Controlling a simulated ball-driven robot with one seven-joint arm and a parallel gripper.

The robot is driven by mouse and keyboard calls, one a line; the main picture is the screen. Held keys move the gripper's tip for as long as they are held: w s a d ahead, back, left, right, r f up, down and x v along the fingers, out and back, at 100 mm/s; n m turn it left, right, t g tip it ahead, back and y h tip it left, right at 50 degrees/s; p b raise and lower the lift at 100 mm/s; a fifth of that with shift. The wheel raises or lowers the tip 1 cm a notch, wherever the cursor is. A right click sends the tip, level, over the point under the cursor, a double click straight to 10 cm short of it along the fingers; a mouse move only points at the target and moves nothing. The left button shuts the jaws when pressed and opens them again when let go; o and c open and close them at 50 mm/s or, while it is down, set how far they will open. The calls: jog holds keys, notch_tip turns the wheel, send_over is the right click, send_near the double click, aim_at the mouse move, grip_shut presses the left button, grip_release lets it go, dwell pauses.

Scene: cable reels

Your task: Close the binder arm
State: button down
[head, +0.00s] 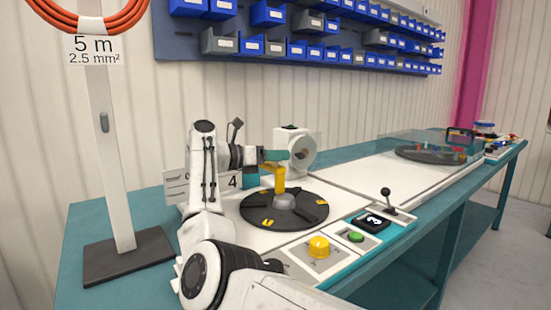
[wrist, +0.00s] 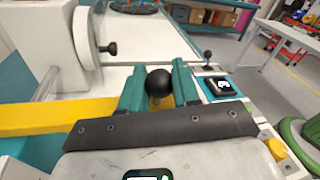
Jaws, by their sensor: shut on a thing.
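The binder arm is a yellow bar with a black ball knob. In the wrist view the bar (wrist: 40,117) runs in from the left edge, and the knob (wrist: 158,82) sits between the teal fingers of my gripper (wrist: 160,88). My gripper is shut on the knob. In the head view the yellow arm (head: 279,180) stands above the round black turntable (head: 250,212), with the teal fingers of my gripper (head: 275,155) at its top. The knob cannot be made out in the head view.
A white machine with a round disc (head: 303,150) stands behind the arm. In front are a yellow knob (head: 319,247), a green button (head: 355,237), a display reading 3 (head: 372,222) and a black lever (head: 386,198). A reel stand (head: 105,140) is at left.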

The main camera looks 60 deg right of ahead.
jog(key=shift+f, duration=0.2)
jog(key=c, duration=0.9)
grip_release()
jog(key=shift+r, duration=0.1)
jog(key=shift+o, duration=0.2)
jog(key=f+p+v, duration=0.1)
jog(key=v, duration=0.9)
jog(key=shift+w+a+r+p, duration=0.3)
jog(key=shift+r+p, duration=0.05)
jog(key=shift+r, duration=0.15)
